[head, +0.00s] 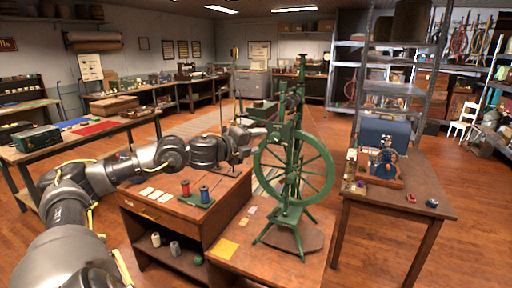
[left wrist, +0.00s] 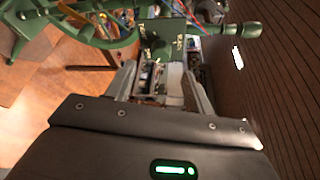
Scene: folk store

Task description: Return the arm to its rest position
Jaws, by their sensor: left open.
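My left arm reaches in from the left in the head view, over the wooden cabinet (head: 165,205). My left gripper (head: 257,133) is at the upper left of the green spinning wheel (head: 293,165), partly hidden behind its parts. In the left wrist view the two fingers of the gripper (left wrist: 160,78) are apart, with nothing held between them. Green turned parts of the spinning wheel (left wrist: 165,35) cross the view just beyond the fingertips. I cannot tell whether they touch. My right gripper is in neither view.
A red spool (head: 185,188) and a blue spool (head: 204,194) stand on the cabinet under my arm. A table (head: 425,200) at right holds a small machine (head: 383,165) and a blue case (head: 385,133). Open floor (head: 470,180) lies further right.

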